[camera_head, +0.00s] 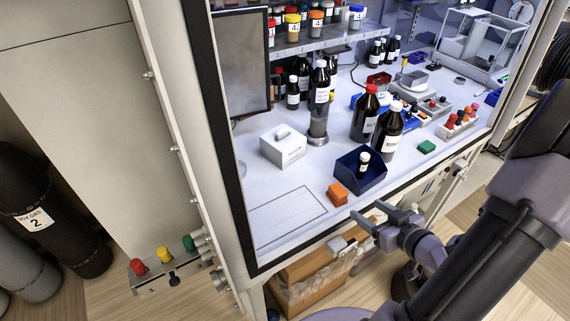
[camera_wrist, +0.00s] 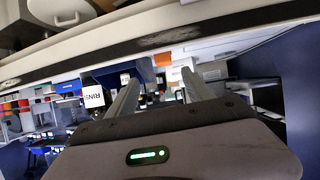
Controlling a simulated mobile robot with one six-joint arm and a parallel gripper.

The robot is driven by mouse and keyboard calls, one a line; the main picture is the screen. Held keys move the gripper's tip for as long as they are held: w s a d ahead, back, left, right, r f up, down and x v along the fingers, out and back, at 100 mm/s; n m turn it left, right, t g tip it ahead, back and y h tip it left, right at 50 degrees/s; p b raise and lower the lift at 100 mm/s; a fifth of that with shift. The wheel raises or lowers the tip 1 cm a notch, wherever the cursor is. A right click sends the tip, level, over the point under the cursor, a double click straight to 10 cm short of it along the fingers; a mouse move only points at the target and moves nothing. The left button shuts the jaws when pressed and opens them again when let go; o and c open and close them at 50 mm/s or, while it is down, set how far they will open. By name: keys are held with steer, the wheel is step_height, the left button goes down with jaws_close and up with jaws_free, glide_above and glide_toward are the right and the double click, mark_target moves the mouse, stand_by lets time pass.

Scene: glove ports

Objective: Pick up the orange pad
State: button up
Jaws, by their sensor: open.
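The orange pad (camera_head: 337,193) lies on the white bench top near the front edge, left of a dark blue open tray (camera_head: 375,180). An orange patch (camera_wrist: 162,60) between my fingers in the wrist view looks like this pad, seen at a distance. My gripper (camera_head: 370,214) is open, its two fingers apart and empty. It is just outside the front edge of the bench, to the right of the pad and nearer the camera, not touching it. In the wrist view my gripper (camera_wrist: 160,78) points toward the bench.
A small bottle (camera_head: 363,163) stands in the tray, with tall brown bottles (camera_head: 386,135) behind it. A white box (camera_head: 283,150) sits behind the pad. A green pad (camera_head: 426,147) lies to the right. Bare bench (camera_head: 285,215) lies left of the pad.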

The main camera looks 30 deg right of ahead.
mark_target(343, 196)
steer(key=shift+t, duration=0.4)
steer(key=b+x, duration=0.1)
steer(key=x, duration=0.3)
steer(key=b+x, duration=0.1)
steer(key=x, duration=0.2)
steer(key=b+x, duration=0.1)
steer(key=x, duration=0.3)
steer(key=shift+w+a+f, duration=0.2)
steer(key=shift+a+f, duration=0.15)
steer(key=b+x, duration=0.1)
steer(key=x, duration=0.4)
steer(key=shift+w+b, duration=0.4)
steer(key=shift+w, duration=0.05)
steer(key=shift+s+r, duration=0.1)
steer(key=shift+r, duration=0.05)
